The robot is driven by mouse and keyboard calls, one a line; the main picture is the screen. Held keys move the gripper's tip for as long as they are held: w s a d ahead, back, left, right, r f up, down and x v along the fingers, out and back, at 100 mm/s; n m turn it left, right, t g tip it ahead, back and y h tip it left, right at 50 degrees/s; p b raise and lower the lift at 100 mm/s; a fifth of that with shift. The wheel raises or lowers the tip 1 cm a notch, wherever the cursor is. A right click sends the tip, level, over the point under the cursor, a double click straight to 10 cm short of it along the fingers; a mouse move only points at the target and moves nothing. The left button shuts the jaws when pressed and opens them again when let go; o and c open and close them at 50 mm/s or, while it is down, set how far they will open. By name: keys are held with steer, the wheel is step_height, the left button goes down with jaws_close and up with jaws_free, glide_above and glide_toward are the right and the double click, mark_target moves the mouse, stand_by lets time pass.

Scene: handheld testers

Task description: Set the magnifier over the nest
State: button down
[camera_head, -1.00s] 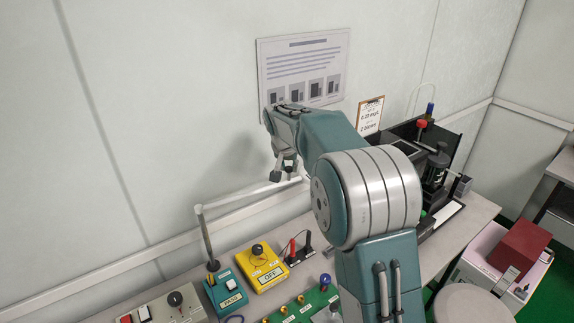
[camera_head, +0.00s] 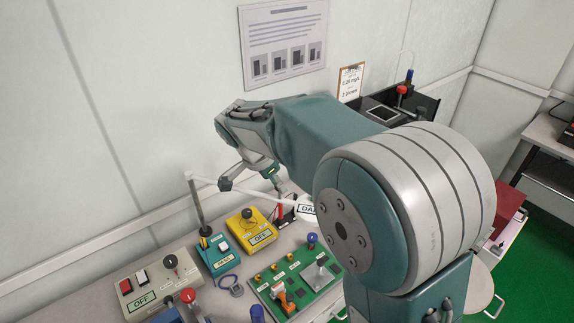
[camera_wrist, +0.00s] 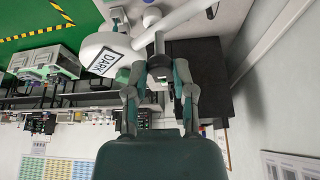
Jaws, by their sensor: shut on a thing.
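The magnifier is a white swing arm (camera_head: 232,186) on a grey post (camera_head: 194,203), with a white round head (camera_head: 308,210) marked "DARK", partly hidden by my arm. In the wrist view the head (camera_wrist: 105,52) is left of my fingers, and the white arm crosses above them. My gripper (camera_head: 250,183) is shut on the magnifier at a short grey stem (camera_wrist: 159,48) below its white arm. The green board (camera_head: 265,290) lies below and in front of the head, with brass knobs, an orange clamp and a grey plate. I cannot tell which part is the nest.
A yellow OFF box (camera_head: 258,236), a teal box (camera_head: 219,257) and a grey switch box (camera_head: 150,290) stand along the bench by the wall. A red and black tester piece (camera_head: 284,209) is under the magnifier head. A dark bench unit (camera_head: 390,112) stands at back right.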

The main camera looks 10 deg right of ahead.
steer(key=s+a+m+g, duration=0.2)
steer(key=s+a+m, duration=0.4)
steer(key=a, duration=0.5)
steer(key=s+a+m+g, duration=0.2)
steer(key=s+a+m, duration=0.4)
steer(key=a, duration=0.5)
steer(key=shift+f+y, duration=0.15)
steer(key=shift+y, duration=0.25)
steer(key=shift+a, duration=0.1)
steer(key=shift+c, duration=2.3)
jaws_free()
steer(key=v, duration=1.2)
steer(key=shift+w, duration=0.25)
